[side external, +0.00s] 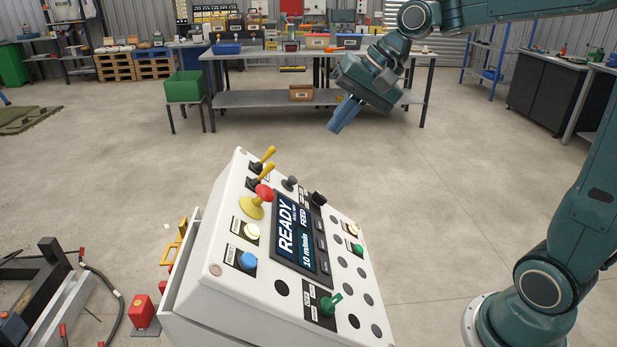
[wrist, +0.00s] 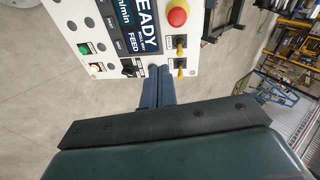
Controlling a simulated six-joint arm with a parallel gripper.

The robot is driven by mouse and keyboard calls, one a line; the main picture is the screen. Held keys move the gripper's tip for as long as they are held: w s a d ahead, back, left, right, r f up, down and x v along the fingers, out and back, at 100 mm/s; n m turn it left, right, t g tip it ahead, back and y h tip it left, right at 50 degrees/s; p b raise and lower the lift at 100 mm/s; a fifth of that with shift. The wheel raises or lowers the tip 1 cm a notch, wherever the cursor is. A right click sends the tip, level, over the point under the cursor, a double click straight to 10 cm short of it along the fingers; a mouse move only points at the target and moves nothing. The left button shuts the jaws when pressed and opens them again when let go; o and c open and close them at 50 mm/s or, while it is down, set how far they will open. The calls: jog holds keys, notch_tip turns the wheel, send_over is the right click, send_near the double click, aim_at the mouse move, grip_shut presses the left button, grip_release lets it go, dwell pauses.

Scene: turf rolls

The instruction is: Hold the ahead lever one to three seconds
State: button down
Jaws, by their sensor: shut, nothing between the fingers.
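Two small yellow-handled levers stand side by side at the far end of the white control panel (side external: 225,265); the outer lever (side external: 267,155) and the inner lever (side external: 264,171) also show in the wrist view (wrist: 180,73) (wrist: 180,52). Their labels are too small to read, so I cannot tell which is the ahead lever. My gripper (side external: 334,128) is shut and empty, its blue fingers pointing down, above and beyond the panel's far edge, apart from the levers. In the wrist view the fingertips (wrist: 157,69) appear beside the levers.
A red mushroom button (side external: 264,193) on a yellow base sits near the levers. The panel also carries a display (side external: 300,235) reading READY, a black knob (side external: 318,199), a blue button (side external: 247,261) and a green switch (side external: 330,303). The floor beyond is clear up to a workbench (side external: 260,97).

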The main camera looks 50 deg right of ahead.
aim_at(267, 156)
jog(key=w+d+f+m+y, duration=0.5)
jog(key=w+d+f+m, duration=0.4)
jog(key=w+d, duration=0.4)
jog(key=shift+w+d+f+m+t+y, duration=0.3)
jog(key=shift+w+d+f+m+t, duration=0.15)
jog(key=shift+m, duration=0.45)
jog(key=x, duration=0.3)
jog(key=a+r+x, duration=0.1)
jog(key=x, duration=0.6)
jog(key=shift+s+a+r, duration=0.1)
jog(key=shift+a+r, duration=0.1)
jog(key=shift+a, duration=0.25)
jog(key=shift+a+r, duration=0.45)
jog(key=shift+a, duration=0.25)
